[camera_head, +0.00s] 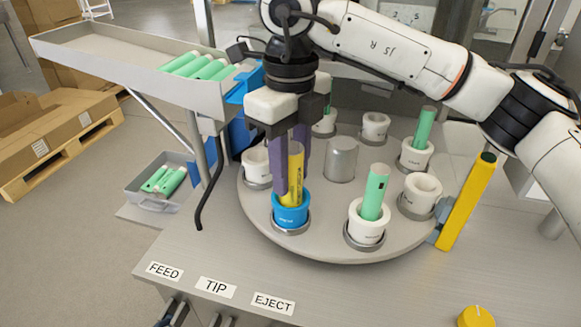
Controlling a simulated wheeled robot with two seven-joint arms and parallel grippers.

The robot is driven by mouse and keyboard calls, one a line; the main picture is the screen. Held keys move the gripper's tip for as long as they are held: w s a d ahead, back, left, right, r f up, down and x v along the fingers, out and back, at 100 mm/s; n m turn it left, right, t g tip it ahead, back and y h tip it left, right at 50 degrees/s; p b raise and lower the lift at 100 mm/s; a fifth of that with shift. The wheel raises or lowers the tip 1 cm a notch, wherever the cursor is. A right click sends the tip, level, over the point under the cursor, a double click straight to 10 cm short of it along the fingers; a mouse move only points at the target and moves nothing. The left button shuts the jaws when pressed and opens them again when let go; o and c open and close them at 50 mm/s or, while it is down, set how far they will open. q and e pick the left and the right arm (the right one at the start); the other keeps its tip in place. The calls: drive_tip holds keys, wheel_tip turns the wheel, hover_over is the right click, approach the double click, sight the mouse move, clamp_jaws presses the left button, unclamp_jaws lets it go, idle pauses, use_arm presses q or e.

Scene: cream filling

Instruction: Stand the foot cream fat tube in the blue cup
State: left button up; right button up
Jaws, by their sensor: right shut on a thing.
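A yellow tube (296,172) stands nearly upright at the mouth of the blue cup (290,214), on the front of the round turntable. Its lower end appears to be inside the cup's rim; how deep it sits is hidden. I take it to be the foot cream fat tube, though its lettering is too small to read. My right gripper (291,182) reaches down from above with its purple fingers. It is shut on the yellow tube, with the fingertips close to the cup's rim. My left gripper is not in view.
The turntable (327,243) carries several white cups, some holding green tubes (376,192), and a metal cylinder (341,159). A yellow post (467,203) stands at its right edge. A sloped tray (127,61) with green tubes is at upper left, above a grey bin (162,203).

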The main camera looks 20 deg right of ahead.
drive_tip(key=o, duration=1.1)
wheel_tip(320, 180, up, 10)
drive_tip(key=shift+r, duration=0.2)
drive_tip(key=shift+f, duration=0.1)
